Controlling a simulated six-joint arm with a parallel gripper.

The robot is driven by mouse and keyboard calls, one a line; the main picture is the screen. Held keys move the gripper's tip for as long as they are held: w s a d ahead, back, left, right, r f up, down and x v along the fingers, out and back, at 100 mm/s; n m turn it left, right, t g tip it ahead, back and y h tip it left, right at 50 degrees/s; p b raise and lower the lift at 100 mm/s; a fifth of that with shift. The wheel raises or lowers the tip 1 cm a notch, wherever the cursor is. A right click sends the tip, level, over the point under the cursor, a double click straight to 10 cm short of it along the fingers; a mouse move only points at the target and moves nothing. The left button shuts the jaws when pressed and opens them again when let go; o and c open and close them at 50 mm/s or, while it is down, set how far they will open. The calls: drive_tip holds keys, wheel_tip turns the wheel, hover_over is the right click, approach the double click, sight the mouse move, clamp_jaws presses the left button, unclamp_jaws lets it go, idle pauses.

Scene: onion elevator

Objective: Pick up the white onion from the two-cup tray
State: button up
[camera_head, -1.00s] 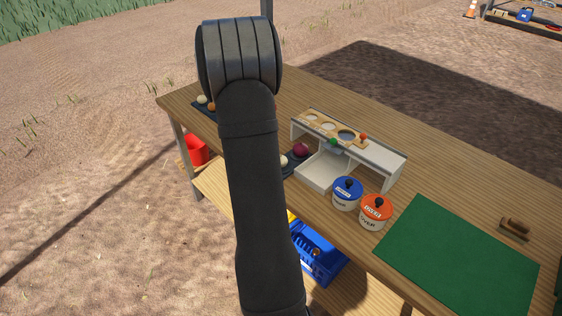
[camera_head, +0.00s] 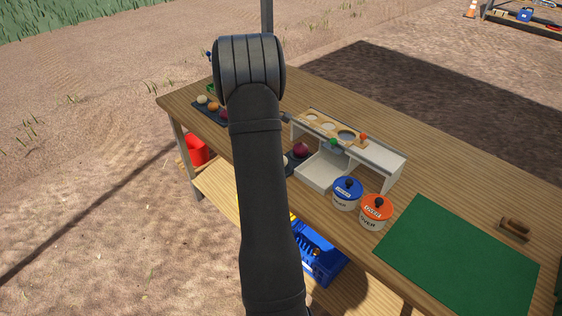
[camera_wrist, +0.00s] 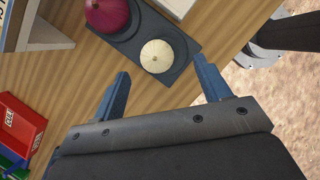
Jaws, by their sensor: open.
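The two-cup tray (camera_wrist: 184,68) is dark grey and lies on the wooden table in the wrist view. The white onion (camera_wrist: 157,56) sits in its nearer cup. A red-purple onion (camera_wrist: 107,13) sits in the other cup and shows in the head view (camera_head: 301,150). In the head view the tray (camera_head: 297,161) is partly behind my arm, and the white onion is mostly hidden there. My gripper (camera_wrist: 163,84) is open and empty. In the wrist view its blue fingertips point toward the white onion, which appears between and beyond them.
The white elevator stand (camera_head: 367,166) is right of the tray. A blue-lidded pot (camera_head: 346,194) and an orange-lidded pot (camera_head: 375,212) stand in front. A green mat (camera_head: 460,255) lies at right. Another dark tray with several vegetables (camera_head: 213,107) is at far left.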

drive_tip(key=x, duration=0.5)
drive_tip(key=shift+w+a, duration=0.2)
drive_tip(key=shift+w, duration=0.05)
drive_tip(key=c, duration=1.1)
